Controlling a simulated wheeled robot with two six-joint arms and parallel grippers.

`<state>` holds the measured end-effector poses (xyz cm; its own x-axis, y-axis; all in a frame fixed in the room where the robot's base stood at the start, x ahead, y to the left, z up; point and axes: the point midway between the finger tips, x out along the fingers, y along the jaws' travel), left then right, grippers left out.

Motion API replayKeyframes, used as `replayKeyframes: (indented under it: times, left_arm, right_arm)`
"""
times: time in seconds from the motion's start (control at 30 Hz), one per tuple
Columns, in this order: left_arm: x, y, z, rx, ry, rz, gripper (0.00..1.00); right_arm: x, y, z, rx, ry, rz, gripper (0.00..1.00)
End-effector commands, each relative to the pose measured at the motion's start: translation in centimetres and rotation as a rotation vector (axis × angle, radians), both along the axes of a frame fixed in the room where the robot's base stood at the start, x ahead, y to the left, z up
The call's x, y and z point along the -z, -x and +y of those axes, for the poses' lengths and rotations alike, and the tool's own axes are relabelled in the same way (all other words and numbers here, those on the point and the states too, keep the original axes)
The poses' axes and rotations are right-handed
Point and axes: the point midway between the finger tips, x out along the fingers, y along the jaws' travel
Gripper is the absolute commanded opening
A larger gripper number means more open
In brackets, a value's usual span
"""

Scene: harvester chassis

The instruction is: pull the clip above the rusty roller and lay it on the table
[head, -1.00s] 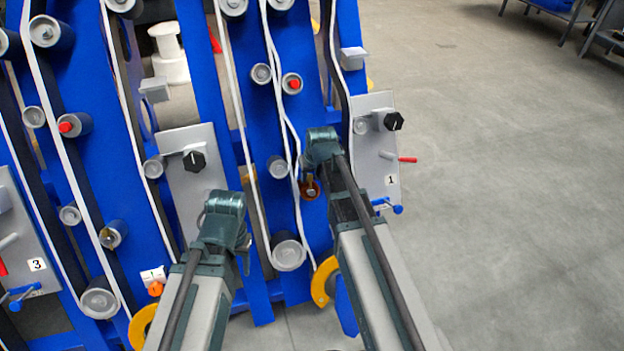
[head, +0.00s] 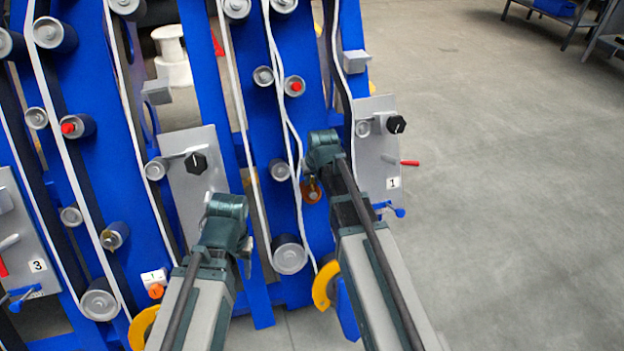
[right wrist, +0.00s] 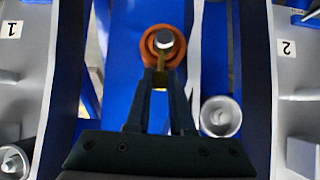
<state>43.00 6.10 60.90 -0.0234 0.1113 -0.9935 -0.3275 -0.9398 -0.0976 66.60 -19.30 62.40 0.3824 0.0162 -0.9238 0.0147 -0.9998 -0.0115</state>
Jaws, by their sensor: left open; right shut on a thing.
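The rusty roller (right wrist: 162,42) is an orange-brown ring with a grey centre pin. It shows small in the head view (head: 312,194), partly hidden by my right gripper. The clip (right wrist: 159,72) is a small brass-coloured piece in front of the roller's pin. My right gripper (right wrist: 160,80) is shut on it, one dark finger on each side. The clip appears still at the roller; I cannot tell whether it is free of the pin. My left gripper (head: 247,256) is open and apart from the roller, lower left in the head view, largely hidden by its wrist.
A grey panel marked 1 (head: 376,150) stands right of my right arm. Another grey panel (head: 195,180) is behind my left arm. A grey roller (head: 290,255) sits between the arms. White belts run down the blue frames. Open floor (head: 500,200) lies right.

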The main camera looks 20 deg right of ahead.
Motion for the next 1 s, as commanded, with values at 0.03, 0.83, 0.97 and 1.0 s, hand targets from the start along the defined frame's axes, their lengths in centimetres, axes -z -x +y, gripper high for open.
replayKeyframes:
  times: [0.03,0.83,0.97,1.0]
  left_arm:
    - [-0.3,0.0,0.0,0.000,0.000,0.000,0.50]
    - [-3.7,0.0,0.0,0.000,0.000,0.000,0.50]
    - [-4.1,0.0,0.0,0.000,0.000,0.000,0.50]
    - [-4.1,0.0,0.0,0.000,0.000,0.000,0.50]
  right_arm:
    - [-0.3,-0.1,0.0,0.000,0.000,0.000,0.00]
    - [-3.7,-2.1,0.1,0.000,0.000,0.000,0.00]
    - [-4.1,-2.3,0.1,0.000,0.000,0.000,0.00]
    - [-4.1,-2.4,0.1,0.000,0.000,0.000,0.00]
